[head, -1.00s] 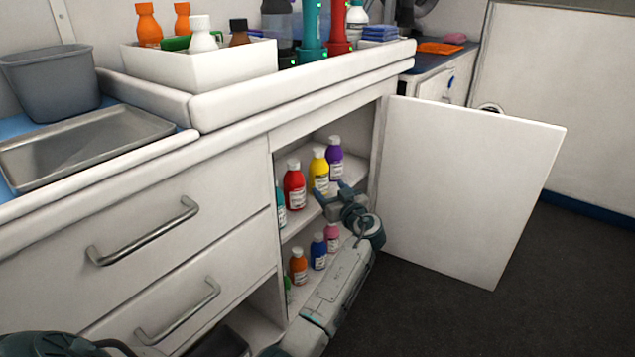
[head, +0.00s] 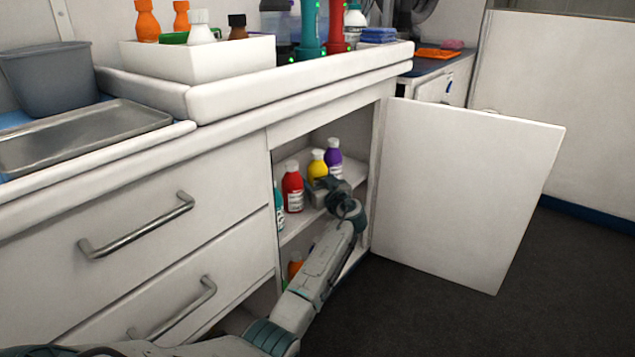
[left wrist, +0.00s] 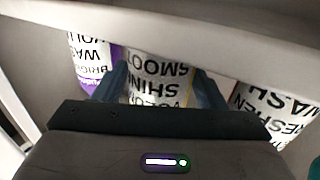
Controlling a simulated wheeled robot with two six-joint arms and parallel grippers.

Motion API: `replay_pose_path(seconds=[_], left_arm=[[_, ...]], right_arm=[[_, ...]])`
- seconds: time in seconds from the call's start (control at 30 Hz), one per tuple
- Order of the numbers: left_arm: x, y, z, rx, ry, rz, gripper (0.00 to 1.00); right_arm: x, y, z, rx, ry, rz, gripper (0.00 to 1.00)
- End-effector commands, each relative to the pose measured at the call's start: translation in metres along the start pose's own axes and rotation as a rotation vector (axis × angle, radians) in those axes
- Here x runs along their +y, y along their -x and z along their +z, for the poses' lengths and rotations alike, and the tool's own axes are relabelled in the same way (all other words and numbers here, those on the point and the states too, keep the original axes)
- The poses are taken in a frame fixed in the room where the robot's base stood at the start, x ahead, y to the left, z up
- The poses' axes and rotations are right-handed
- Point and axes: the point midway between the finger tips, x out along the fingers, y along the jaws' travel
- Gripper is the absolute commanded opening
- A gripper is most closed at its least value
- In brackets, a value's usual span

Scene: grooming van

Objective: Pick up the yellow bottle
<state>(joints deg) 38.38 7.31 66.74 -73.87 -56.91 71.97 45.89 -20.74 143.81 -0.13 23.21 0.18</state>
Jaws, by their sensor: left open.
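The yellow bottle (head: 317,168) with a white cap stands on the upper shelf inside the open cabinet, between a red bottle (head: 292,186) and a purple bottle (head: 333,158). My left gripper (head: 322,188) is open and right in front of it, hiding its lower part. In the left wrist view the two fingers (left wrist: 160,85) lie on either side of the yellow bottle's label (left wrist: 158,75). I cannot tell whether the fingers touch it. The purple bottle (left wrist: 92,60) shows to the left there and another labelled bottle (left wrist: 268,110) to the right. My right gripper is not seen.
The cabinet door (head: 465,190) stands open at the right. The counter (head: 300,84) runs above the shelf. A teal bottle (head: 279,208) stands left of the red one. An orange bottle (head: 295,265) is on the lower shelf, partly behind my arm.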

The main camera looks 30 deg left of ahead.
Motion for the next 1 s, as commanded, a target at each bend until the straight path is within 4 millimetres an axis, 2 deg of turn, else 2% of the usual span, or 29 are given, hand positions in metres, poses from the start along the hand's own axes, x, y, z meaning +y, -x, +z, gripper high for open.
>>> replay_pose_path(seconds=[0.03,0.17,0.43,0.47,0.6,0.67,1.0], left_arm=[[0.0,-0.008,0.002,0.002,0.0,-0.001,0.64],[0.0,-0.02,0.001,0.0,0.001,-0.001,0.64],[0.0,-0.022,0.0,-0.001,0.0,0.0,0.64],[0.0,-0.022,0.0,-0.001,0.0,0.0,0.6],[0.0,-0.022,0.0,-0.001,0.0,0.0,0.33],[0.0,-0.021,0.0,-0.001,0.0,0.0,0.23],[0.0,-0.021,-0.006,0.001,0.001,0.0,0.23]], right_arm=[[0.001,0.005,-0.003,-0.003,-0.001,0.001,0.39],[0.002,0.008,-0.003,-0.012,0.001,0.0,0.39],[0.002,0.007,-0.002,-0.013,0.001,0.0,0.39],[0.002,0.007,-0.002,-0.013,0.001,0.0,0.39],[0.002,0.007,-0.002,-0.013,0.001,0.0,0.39],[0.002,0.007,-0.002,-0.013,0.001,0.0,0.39],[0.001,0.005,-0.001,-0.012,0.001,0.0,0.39]])
